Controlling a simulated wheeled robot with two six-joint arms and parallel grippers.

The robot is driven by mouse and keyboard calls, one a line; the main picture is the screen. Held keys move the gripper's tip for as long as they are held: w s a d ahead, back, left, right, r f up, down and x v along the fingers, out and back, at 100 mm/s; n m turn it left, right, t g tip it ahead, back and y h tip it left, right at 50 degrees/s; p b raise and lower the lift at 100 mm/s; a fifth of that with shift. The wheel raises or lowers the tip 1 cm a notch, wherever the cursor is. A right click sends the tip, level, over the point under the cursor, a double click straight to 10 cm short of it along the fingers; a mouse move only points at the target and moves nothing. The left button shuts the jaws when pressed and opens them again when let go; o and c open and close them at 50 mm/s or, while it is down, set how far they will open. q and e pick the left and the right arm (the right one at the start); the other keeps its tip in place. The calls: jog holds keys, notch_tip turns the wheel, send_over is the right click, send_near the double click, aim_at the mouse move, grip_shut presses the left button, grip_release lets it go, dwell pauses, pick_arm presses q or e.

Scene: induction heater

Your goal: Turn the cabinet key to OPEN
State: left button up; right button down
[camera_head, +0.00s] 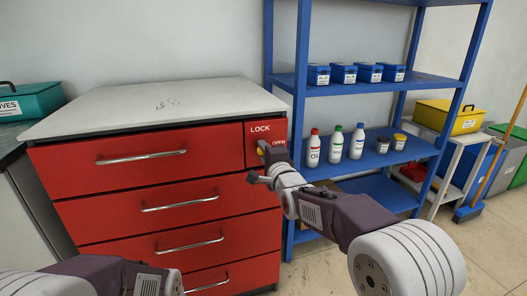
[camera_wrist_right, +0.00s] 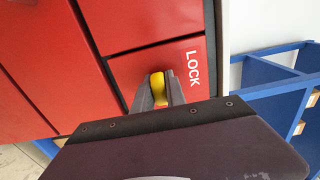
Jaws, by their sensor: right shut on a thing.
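The red cabinet (camera_head: 110,181) stands at the left of the head view, with a small lock panel (camera_head: 251,130) at its top right. The panel reads LOCK at its top left and OPEN to the right. My right gripper (camera_head: 262,150) is at this panel. In the right wrist view the gripper (camera_wrist_right: 158,92) is shut on the yellow key (camera_wrist_right: 157,84), one finger on each side. The key's shaft and the exact angle of the key are hidden. My left arm (camera_head: 100,277) shows at the bottom left of the head view; its fingertips are not clearly visible.
A blue shelf (camera_head: 345,84) stands just right of the cabinet, with several bottles (camera_head: 336,143) and blue boxes (camera_head: 343,73). Drawer handles (camera_head: 141,157) stick out of the cabinet front. A teal box (camera_head: 30,100) is at far left. Floor shows at lower right.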

dwell(0.3)
jog(key=c, duration=1.4)
grip_release()
jog(key=p+v, duration=0.2)
jog(key=v, duration=0.7)
